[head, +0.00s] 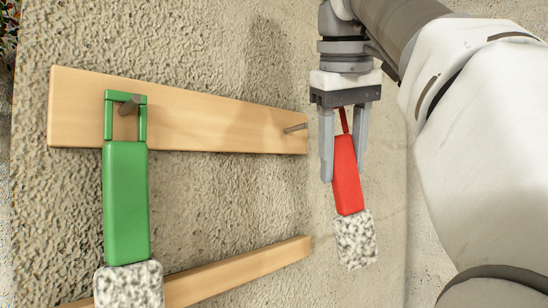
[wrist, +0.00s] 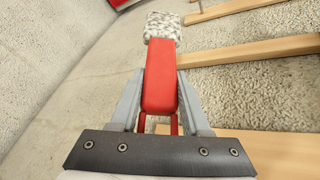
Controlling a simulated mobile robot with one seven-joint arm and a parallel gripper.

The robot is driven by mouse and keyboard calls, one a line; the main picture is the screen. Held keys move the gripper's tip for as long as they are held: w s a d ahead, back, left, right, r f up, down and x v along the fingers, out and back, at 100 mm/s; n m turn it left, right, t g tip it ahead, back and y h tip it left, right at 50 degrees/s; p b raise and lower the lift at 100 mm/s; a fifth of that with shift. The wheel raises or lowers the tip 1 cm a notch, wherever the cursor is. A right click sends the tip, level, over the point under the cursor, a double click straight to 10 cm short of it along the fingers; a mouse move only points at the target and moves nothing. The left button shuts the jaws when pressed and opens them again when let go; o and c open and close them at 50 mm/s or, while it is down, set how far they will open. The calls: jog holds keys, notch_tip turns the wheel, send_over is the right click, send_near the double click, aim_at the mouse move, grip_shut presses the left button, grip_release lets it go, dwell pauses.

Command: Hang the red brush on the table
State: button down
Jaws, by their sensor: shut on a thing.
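The red brush (head: 346,180) has a red handle, a thin red hanging loop and a speckled white-grey head. My gripper (head: 344,162) is shut on the red brush near the loop end of its handle, with the head pointing down and away. The brush also fills the middle of the wrist view (wrist: 161,80), between my grey fingers. A wooden rail (head: 205,118) on a rough beige surface has two pegs. The right peg (head: 295,128) is bare, to the left of my gripper. No table is clearly recognisable.
A green brush (head: 126,205) hangs by its loop on the left peg (head: 130,104). A second wooden rail (head: 240,270) runs below. The wrist view shows several wooden strips at right and a small red patch (wrist: 120,3) at the top edge.

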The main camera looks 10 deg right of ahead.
jog(key=shift+w+a+f, duration=0.2)
jog(key=shift+w+a, duration=0.45)
jog(key=shift+w, duration=0.25)
jog(key=shift+w+a+f, duration=0.25)
jog(key=shift+w+a, duration=0.4)
jog(key=shift+w, duration=0.2)
jog(key=shift+w+a+f, duration=0.2)
jog(key=shift+w+a, duration=0.45)
jog(key=shift+w, duration=0.25)
jog(key=shift+c, duration=1.4)
grip_release()
jog(key=shift+f, duration=0.1)
